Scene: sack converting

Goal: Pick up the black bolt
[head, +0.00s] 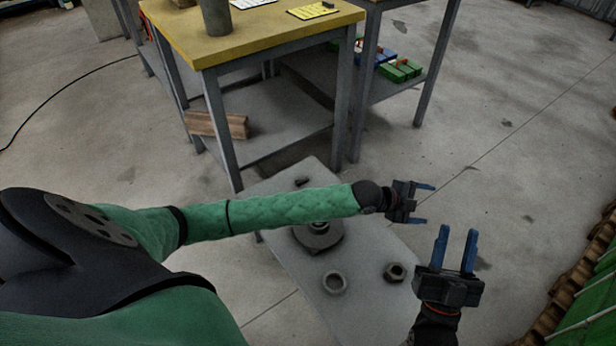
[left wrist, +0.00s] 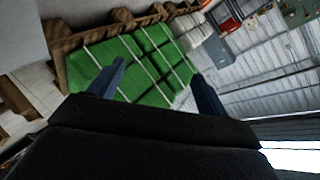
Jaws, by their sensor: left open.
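A small dark piece that looks like the black bolt (head: 302,181) lies near the far end of the low grey table (head: 290,262); its shape is too small to make out fully. My left arm reaches across the table. My left gripper (head: 426,204) is open and empty, past the table's right edge and well to the right of the bolt. In the left wrist view its two blue fingers (left wrist: 160,85) are apart with nothing between them, and no bolt shows. My right gripper (head: 456,245) is open and empty, lower right, with its fingers pointing up the picture.
A dark flanged part (head: 318,238), partly behind my left arm, a grey ring (head: 335,282) and a hex nut (head: 396,271) lie on the grey table. A yellow-topped table (head: 250,38) stands beyond. A green strapped load (head: 590,318) is at right. The floor between is clear.

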